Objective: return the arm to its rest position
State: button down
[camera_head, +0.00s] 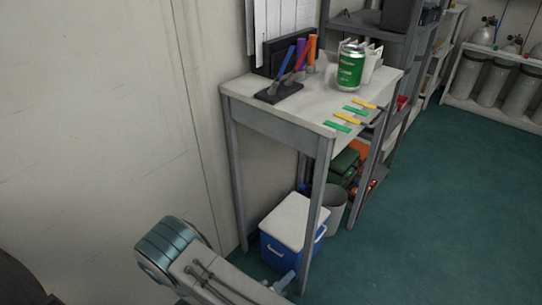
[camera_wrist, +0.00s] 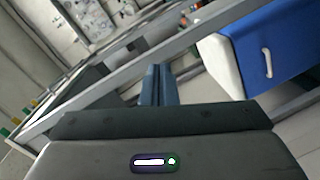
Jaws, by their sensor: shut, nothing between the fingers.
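Beyond the fingers, the table's grey frame (camera_wrist: 110,82) crosses the wrist view at a slant. I cannot tell how far the fingertips are from it.
A blue cooler with a white lid (camera_head: 293,232) stands on the floor under the table; it also shows in the wrist view (camera_wrist: 268,55). A grey bin (camera_head: 334,210) is beside it. A green can (camera_head: 350,68) stands on the table. Green floor (camera_head: 450,210) at right is clear.

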jog(key=w+a+r+m+g+y+p, duration=0.2)
jog(key=w+a+r+y+p, duration=0.25)
jog(key=r, duration=0.35)
jog(key=w+a+r+m+g+y+p, duration=0.25)
jog(key=w+r+y+p, duration=0.2)
jog(key=r, duration=0.35)
notch_tip(320, 180, up, 18)
jog(key=g+y+p, duration=0.2)
jog(key=y+p, duration=0.2)
jog(key=p, duration=0.2)
jog(key=s+d+r+g+h+p, duration=0.1)
jog(key=s+d+r+p, duration=0.5)
jog(key=r, duration=0.8)
jog(key=s+d+r+g+p, duration=0.2)
jog(key=s+d+r+p, duration=0.4)
jog(key=s+d+r, duration=0.5)
notch_tip(320, 180, up, 3)
jog(key=shift+s+d+h, duration=0.15)
jog(key=shift+s+h, duration=0.25)
